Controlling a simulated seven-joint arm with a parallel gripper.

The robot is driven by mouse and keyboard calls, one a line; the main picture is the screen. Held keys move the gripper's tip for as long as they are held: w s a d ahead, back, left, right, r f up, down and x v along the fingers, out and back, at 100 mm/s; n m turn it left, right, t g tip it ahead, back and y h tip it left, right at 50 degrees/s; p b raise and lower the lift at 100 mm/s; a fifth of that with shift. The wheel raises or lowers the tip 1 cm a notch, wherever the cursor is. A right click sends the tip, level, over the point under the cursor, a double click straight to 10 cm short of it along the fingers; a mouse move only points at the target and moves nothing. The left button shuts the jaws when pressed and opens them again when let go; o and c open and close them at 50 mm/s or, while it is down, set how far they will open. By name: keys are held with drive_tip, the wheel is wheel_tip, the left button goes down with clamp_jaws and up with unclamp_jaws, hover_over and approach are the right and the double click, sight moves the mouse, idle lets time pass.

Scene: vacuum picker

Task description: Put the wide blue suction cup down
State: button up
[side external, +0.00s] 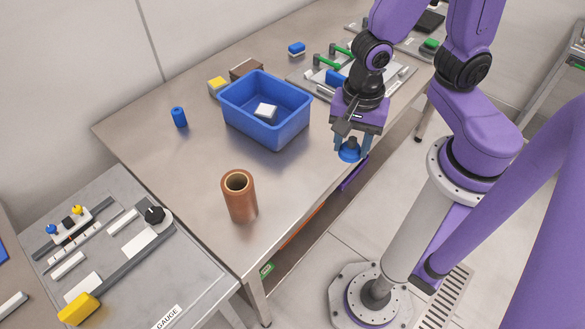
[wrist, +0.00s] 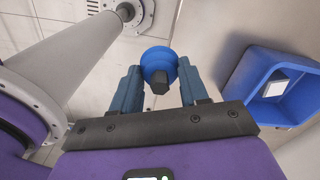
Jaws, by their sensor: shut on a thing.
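The wide blue suction cup (side external: 349,151) is held in my gripper (side external: 352,143) in the side external view. In the wrist view the cup (wrist: 158,60) shows as a round blue disc with a dark stem, between the two blue-grey fingers of my gripper (wrist: 160,82). The gripper is shut on it. The cup hangs in the air near the table's front edge, to the right of the blue bin. In the wrist view the floor shows behind it.
The blue bin (side external: 240,117) on the table (side external: 180,160) holds a white block (side external: 265,111). A brown cylinder (side external: 239,198) stands near the front edge. A blue cylinder (side external: 179,117) and a yellow block (side external: 217,86) are near the bin. A gauge table (side external: 200,262) is at left.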

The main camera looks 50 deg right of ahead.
sight(293, 178)
drive_tip(key=w+a+f, duration=0.3)
drive_tip(key=w, duration=0.3)
drive_tip(key=shift+w+a+f, duration=0.3)
drive_tip(key=shift+w+f, duration=0.45)
drive_tip(key=shift+f, duration=0.2)
drive_tip(key=shift+w+a+f, duration=0.35)
drive_tip(key=shift+w+f, duration=0.4)
drive_tip(key=shift+f, duration=0.15)
drive_tip(key=shift+w+a+f, duration=0.3)
drive_tip(key=shift+w+f, duration=0.45)
drive_tip(key=shift+f, duration=0.2)
drive_tip(key=shift+w+a+f, duration=0.1)
drive_tip(key=shift+w+f, duration=0.1)
drive_tip(key=shift+f, duration=1.55)
drive_tip(key=o, duration=1)
drive_tip(key=shift+f, duration=0.1)
drive_tip(key=shift+r, duration=6.15)
